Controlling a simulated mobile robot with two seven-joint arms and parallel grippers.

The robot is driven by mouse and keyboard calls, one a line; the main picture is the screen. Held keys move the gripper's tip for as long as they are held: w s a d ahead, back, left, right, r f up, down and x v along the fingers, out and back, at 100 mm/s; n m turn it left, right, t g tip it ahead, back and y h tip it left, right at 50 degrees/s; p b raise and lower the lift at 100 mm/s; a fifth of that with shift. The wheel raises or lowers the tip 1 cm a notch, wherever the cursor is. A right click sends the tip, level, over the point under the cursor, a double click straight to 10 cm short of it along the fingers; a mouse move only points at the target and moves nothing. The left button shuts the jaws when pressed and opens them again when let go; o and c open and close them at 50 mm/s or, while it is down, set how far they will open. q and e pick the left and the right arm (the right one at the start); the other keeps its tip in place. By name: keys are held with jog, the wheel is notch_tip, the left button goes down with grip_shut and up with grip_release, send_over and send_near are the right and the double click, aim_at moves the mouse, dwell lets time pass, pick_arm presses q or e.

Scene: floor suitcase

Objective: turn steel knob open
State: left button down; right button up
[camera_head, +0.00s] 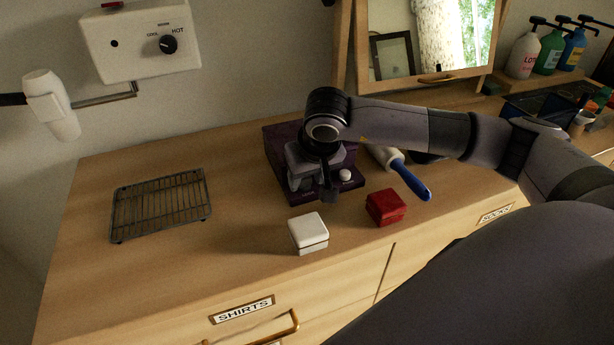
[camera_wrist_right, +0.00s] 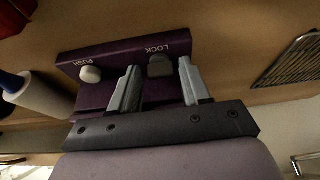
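A purple box (camera_head: 280,145) stands on the wooden dresser top. In the right wrist view its front ledge (camera_wrist_right: 118,52) carries a grey knob (camera_wrist_right: 160,66) by the word LOCK, and a round pale knob (camera_wrist_right: 91,74) by PUSH. The pale knob also shows in the head view (camera_head: 345,175). My right gripper (camera_head: 313,188) is over the front of the box and hides the grey knob there. In the right wrist view its fingers (camera_wrist_right: 158,72) are open, one to each side of the grey knob, with gaps visible. I cannot tell whether they touch it. My left gripper is not in view.
A white box (camera_head: 308,233) and a red box (camera_head: 386,207) stand in front. A blue-handled roller (camera_head: 408,178) lies right of the purple box. A wire rack (camera_head: 161,205) lies left. A mirror (camera_head: 430,40) stands behind. The dresser top between rack and purple box is clear.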

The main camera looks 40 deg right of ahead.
jog(key=shift+o, duration=0.2)
jog(key=shift+r, duration=0.1)
jog(key=v, duration=0.7)
jog(key=shift+b, duration=0.3)
